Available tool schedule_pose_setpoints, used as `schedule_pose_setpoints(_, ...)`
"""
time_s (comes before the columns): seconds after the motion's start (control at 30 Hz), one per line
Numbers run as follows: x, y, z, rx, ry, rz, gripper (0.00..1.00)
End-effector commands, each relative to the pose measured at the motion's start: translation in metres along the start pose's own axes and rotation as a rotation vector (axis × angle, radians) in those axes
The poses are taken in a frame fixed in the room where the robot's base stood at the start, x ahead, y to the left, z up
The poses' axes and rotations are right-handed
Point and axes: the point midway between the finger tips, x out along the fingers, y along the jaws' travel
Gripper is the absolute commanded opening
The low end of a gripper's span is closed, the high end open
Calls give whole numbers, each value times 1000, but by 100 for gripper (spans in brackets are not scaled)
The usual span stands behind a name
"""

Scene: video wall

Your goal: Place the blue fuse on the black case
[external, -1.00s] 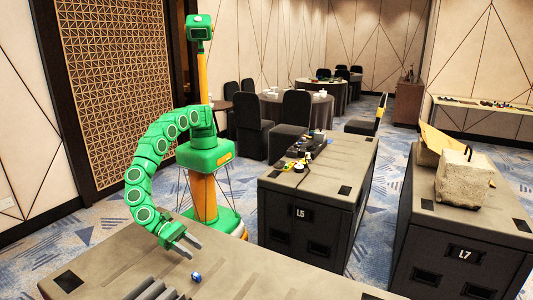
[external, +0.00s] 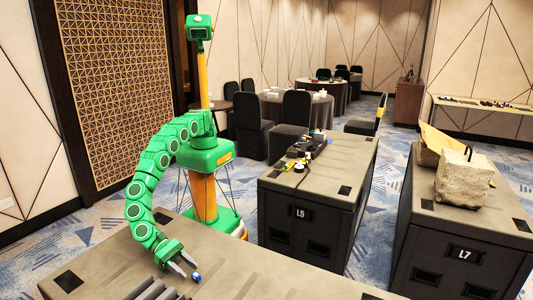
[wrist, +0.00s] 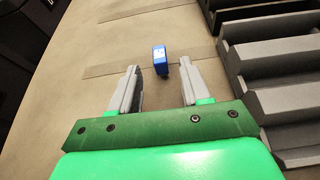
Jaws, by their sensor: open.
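The blue fuse (external: 196,277) is a small blue piece with a pale mark on one face. It stands on the near case top (external: 240,275), and it shows just beyond my fingertips in the wrist view (wrist: 159,60). My gripper (external: 189,270) is open and low over this top, with nothing between its fingers. The case marked L5 (external: 310,185) has a black body and a grey-brown top. Which case the task means I cannot tell.
Grey ridged blocks (wrist: 270,80) lie right of the fuse in the wrist view. Several small items (external: 300,152) sit on the L5 case. The L7 case (external: 465,252) at right bears stone-like blocks (external: 464,180). The near top right of the fuse is clear.

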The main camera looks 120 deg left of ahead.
Motion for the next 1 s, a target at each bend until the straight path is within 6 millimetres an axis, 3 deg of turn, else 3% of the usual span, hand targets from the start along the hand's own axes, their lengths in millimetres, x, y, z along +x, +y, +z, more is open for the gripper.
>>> schedule_pose_setpoints(0.17, 19, 0, -1, -1, 1, 0, 47)
schedule_pose_setpoints(0.43, 21, -1, 0, -1, 0, -2, 45)
schedule_pose_setpoints(0.73, 21, -1, 0, -1, 0, -2, 0)
schedule_pose_setpoints(1.0, 21, -1, 0, -1, 0, -2, 0)
